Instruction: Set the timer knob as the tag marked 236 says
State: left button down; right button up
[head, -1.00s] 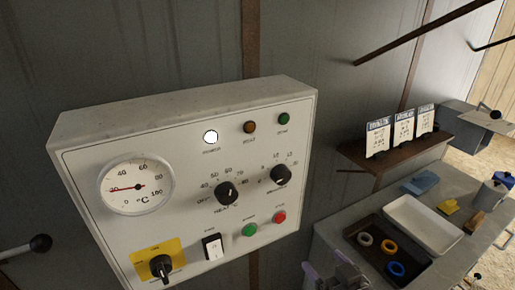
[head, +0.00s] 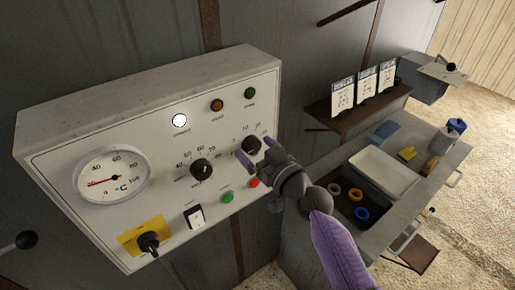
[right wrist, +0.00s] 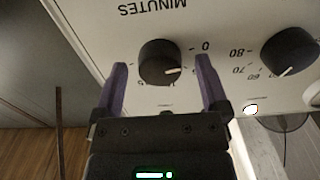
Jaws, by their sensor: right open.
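The timer knob (head: 251,145) is a black dial at the right of the white control panel (head: 150,105). In the right wrist view the knob (right wrist: 160,62) sits below the word MINUTES; its white pointer line points right, near the 0. My right gripper (head: 257,152) is open at this knob. In the right wrist view its two purple fingers (right wrist: 161,70) stand on either side of the knob; I cannot tell whether they touch it. Three white tags (head: 342,97) (head: 367,86) (head: 387,77) stand on the shelf; their numbers are too small to read. My left gripper is not in view.
The heater knob (head: 201,169) sits left of the timer knob, with a green button (head: 227,197) and a red button (head: 254,183) below. A dial gauge (head: 112,177), white rocker switch (head: 194,216) and yellow-plated switch (head: 148,242) are further left. A bench with trays (head: 385,172) stands right.

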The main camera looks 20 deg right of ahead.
grip_shut()
jog(key=shift+m, duration=0.3)
jog(key=m, duration=0.8)
jog(key=shift+p, duration=0.3)
jog(key=m, duration=0.5)
jog(key=shift+m+p, duration=0.5)
jog(key=shift+m, duration=1.5)
